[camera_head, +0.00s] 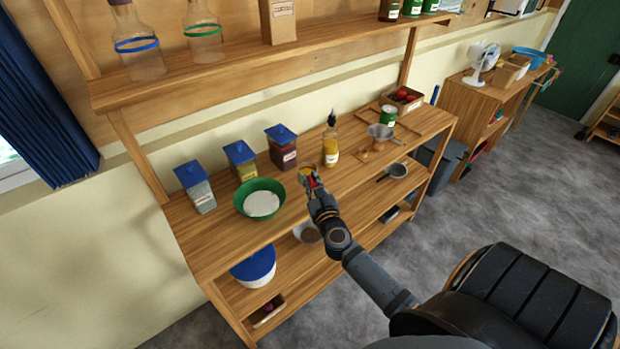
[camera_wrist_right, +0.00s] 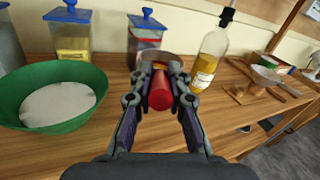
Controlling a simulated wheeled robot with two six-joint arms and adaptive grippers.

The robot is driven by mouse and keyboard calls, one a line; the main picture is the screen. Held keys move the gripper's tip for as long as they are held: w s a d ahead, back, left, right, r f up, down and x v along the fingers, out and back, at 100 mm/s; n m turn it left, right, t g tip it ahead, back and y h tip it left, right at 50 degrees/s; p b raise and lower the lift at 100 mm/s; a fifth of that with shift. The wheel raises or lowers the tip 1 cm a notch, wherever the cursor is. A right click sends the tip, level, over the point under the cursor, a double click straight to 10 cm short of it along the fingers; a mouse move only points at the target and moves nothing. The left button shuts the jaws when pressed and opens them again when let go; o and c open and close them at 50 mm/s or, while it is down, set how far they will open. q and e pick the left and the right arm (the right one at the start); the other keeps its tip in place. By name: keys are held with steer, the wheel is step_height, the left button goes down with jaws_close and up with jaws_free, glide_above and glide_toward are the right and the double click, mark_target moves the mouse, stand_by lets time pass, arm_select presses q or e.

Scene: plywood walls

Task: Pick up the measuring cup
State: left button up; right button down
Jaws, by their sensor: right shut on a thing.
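The measuring cup has a thick red handle (camera_wrist_right: 160,92) that points toward me in the right wrist view, with a pale metal bowl behind it, partly hidden by the fingers. My right gripper (camera_head: 311,183) is over the front edge of the wooden shelf's upper board in the head view. In the right wrist view its fingers (camera_wrist_right: 160,80) are shut on the red handle, one on each side. Whether the cup touches the board is hard to tell. My left gripper is in neither view.
A green bowl (camera_head: 273,187) with white contents stands left of the gripper. Blue-lidded jars (camera_head: 282,153) stand behind. An oil bottle (camera_head: 331,148) stands close behind on the right. A metal funnel (camera_head: 380,131) and a green can (camera_head: 388,115) are further right. Another shelf hangs above.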

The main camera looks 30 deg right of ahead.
steer(key=s+a+r, duration=0.3)
steer(key=s, duration=0.4)
steer(key=shift+s+a+r, duration=0.15)
steer(key=shift+s+r, duration=0.05)
steer(key=shift+s, duration=0.1)
